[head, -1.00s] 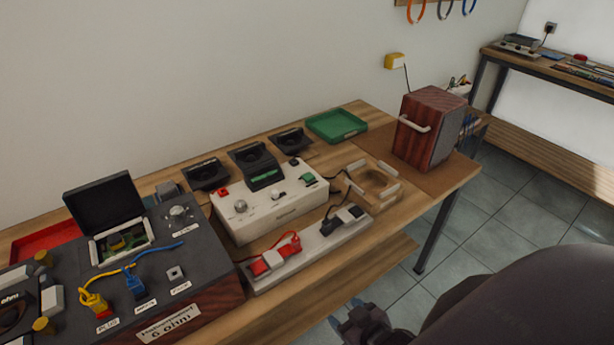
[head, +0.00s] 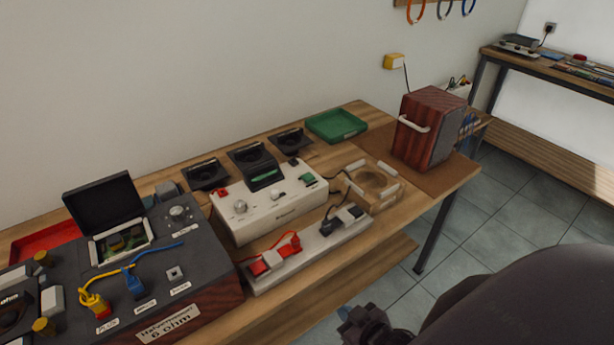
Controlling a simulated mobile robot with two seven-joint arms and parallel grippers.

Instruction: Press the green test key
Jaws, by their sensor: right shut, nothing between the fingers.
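The green test key (head: 307,178) is a small green key on the right end of the top of a white box (head: 270,206), in the middle of the workbench. The box also bears a red key at its left end and round knobs. My right gripper (head: 350,318) shows at the bottom edge, partly cut off and dark. It is shut and empty, in front of the bench and well below and to the right of the key, not touching anything. My left gripper is not in view.
A white strip with red and dark plugs (head: 300,252) lies in front of the box. A dark amplifier (head: 170,275) with cables stands left, a wooden speaker (head: 428,128) right. A green tray (head: 336,125) lies behind. The floor right of the bench is clear.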

